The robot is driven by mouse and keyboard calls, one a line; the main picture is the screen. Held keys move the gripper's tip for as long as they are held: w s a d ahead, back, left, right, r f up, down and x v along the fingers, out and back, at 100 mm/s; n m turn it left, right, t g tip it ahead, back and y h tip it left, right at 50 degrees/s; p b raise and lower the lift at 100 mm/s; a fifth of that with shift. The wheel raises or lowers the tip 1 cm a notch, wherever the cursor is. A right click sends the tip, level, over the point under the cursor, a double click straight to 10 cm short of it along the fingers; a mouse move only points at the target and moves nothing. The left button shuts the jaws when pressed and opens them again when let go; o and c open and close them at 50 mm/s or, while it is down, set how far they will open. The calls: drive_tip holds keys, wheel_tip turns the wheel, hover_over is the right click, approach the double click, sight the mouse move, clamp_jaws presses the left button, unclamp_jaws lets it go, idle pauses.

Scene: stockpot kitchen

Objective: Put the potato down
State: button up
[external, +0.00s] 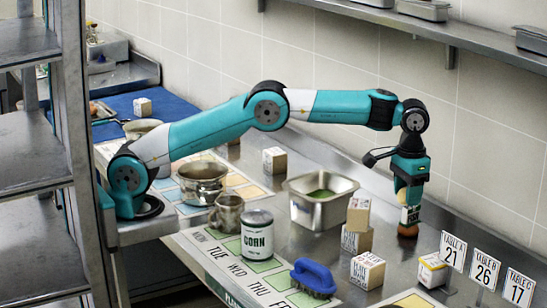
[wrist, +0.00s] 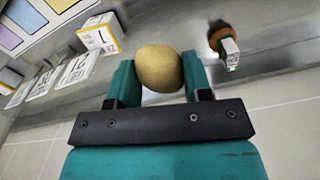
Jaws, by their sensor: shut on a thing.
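The potato (wrist: 158,66) is a tan, rounded lump between the two fingers of my gripper (wrist: 158,82) in the wrist view. My gripper (external: 410,188) is shut on it. In the external view the gripper points down above the right part of the steel counter (external: 330,232). There the potato (external: 400,184) shows only as a small tan patch, mostly hidden by the fingers. It appears held above the counter, but the exact height is hard to tell.
A brown-based object with a white top (external: 408,228) stands close below the gripper. Left are stacked boxes (external: 357,240) and a steel pan (external: 322,207). A yellow-white box (external: 432,270) and number signs (external: 485,270) stand nearer. The wall (external: 480,130) is behind.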

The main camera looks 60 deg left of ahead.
sight(400, 263)
wheel_tip(400, 263, down, 16)
drive_tip(key=shift+f+p, duration=0.15)
drive_tip(key=shift+p, duration=0.6)
drive_tip(key=shift+f, duration=0.2)
drive_tip(key=o, duration=0.9)
drive_tip(key=shift+r, duration=0.1)
